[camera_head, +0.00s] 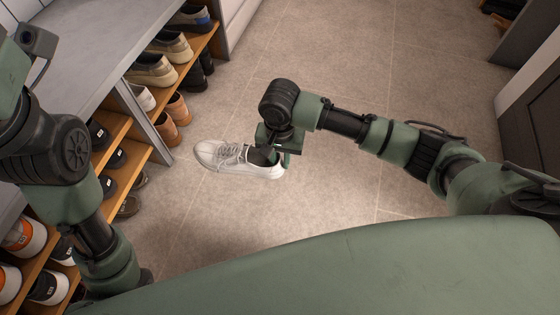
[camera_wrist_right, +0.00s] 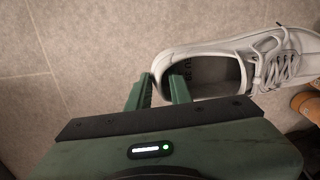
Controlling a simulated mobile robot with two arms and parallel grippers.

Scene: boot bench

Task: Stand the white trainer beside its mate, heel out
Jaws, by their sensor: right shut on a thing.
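The white trainer (camera_head: 228,158) is in front of the bench, toe to the left towards the shelves and heel to the right. My right gripper (camera_head: 268,157) is shut on its heel end. In the right wrist view the trainer (camera_wrist_right: 285,60) shows its open collar and grey laces, with the fingers (camera_wrist_right: 161,88) at the heel rim. I cannot tell whether its sole touches the floor. A white shoe (camera_head: 143,98), possibly the mate, sits partly hidden behind an upright in the bench. My left arm is at the left; its gripper does not show.
The boot bench (camera_head: 85,55) runs along the left, its wooden shelves (camera_head: 150,150) holding several pairs. Tan shoes (camera_head: 179,108) stand near the white shoe. The tiled floor (camera_head: 330,60) is clear. A dark cabinet (camera_head: 530,110) stands at the right.

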